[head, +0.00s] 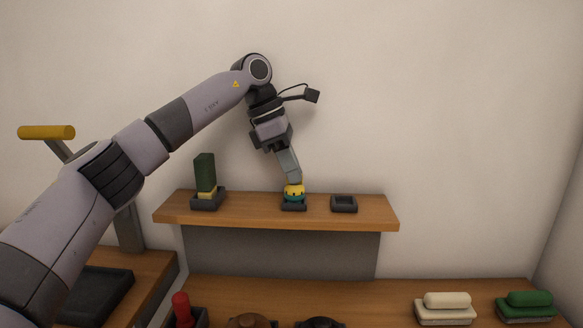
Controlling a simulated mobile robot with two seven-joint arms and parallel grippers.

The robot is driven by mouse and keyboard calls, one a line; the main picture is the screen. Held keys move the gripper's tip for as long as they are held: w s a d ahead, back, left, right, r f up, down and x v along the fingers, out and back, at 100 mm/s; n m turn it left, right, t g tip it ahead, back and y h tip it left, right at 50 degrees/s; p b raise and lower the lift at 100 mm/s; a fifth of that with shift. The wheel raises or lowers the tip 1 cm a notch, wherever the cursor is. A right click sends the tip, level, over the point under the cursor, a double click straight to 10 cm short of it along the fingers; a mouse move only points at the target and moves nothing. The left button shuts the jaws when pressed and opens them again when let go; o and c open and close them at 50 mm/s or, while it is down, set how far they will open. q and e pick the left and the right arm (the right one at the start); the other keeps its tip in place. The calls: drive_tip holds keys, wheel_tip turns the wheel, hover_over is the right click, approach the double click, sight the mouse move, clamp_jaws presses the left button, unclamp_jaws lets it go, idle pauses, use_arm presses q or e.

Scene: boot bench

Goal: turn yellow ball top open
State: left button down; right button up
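A small ball with a yellow top (294,188) and a teal lower half (293,197) sits in a dark square holder (294,206) on the raised wooden shelf. My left gripper (292,181) points down from above, its fingertips at the yellow top. The fingers appear edge-on, so whether they are closed on the top cannot be made out. The seam between the yellow and teal halves is small and partly unclear. My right gripper is not in view.
On the shelf (240,211), a green block with a yellow base (205,174) stands left and an empty dark holder (344,203) right. Below are a cream brush (446,306), a green brush (527,303) and a red-handled item (181,308). A dark tray (97,292) lies at left.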

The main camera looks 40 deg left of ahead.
use_arm(q)
drive_tip(key=shift+n+t, duration=0.3)
drive_tip(key=shift+n, duration=0.5)
idle(0.4)
idle(1.0)
drive_tip(key=c, duration=1.2)
unclamp_jaws()
drive_tip(key=shift+y, duration=0.3)
drive_tip(key=v, duration=0.7)
drive_tip(key=shift+r, duration=0.1)
